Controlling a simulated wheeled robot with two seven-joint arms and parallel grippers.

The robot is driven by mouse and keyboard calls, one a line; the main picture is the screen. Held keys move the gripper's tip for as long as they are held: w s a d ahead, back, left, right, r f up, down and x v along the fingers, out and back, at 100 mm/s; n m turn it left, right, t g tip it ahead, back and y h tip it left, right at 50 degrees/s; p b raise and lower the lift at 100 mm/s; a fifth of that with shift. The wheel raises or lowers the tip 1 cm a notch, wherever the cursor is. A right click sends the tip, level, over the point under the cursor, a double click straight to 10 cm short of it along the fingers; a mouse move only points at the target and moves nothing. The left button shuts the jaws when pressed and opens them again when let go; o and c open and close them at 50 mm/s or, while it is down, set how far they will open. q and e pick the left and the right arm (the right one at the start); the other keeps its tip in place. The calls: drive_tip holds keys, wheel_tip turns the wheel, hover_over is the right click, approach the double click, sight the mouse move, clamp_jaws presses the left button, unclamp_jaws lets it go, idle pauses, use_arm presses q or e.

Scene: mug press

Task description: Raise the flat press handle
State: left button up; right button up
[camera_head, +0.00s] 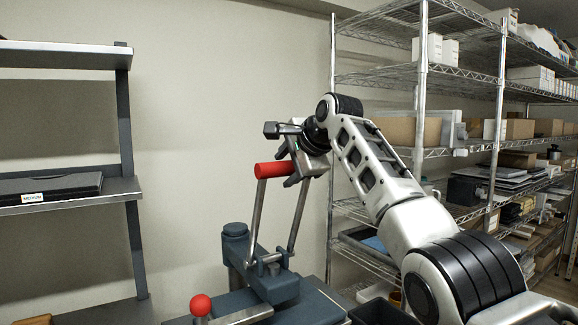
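The press handle is a red cylindrical grip (274,170) on two metal lever arms. It stands raised well above the dark blue-grey press (270,283), with the lever arms running steeply up from the pivot. My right gripper (284,170) is at the right end of the red grip. One finger lies against its top and the other is just under it, so the fingers look closed around the grip. The contact on the far side is hidden. My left gripper is not in view.
A red knob (201,305) on a bar stands at the front left of the press. A dark bin (378,312) is at the right. A wire shelf rack (421,100) with boxes stands behind my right arm. A shelf (70,195) is at the left.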

drive_tip(key=shift+s+d+r+b, duration=0.1)
drive_tip(key=shift+s+d+b, duration=0.1)
drive_tip(key=shift+s+b, duration=0.2)
use_arm(q)
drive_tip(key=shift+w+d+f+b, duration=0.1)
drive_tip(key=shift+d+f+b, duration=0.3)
drive_tip(key=shift+b, duration=0.85)
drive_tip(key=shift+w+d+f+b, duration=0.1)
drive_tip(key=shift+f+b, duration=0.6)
drive_tip(key=shift+b, duration=0.5)
use_arm(e)
drive_tip(key=v, duration=1.5)
drive_tip(key=shift+r, duration=0.1)
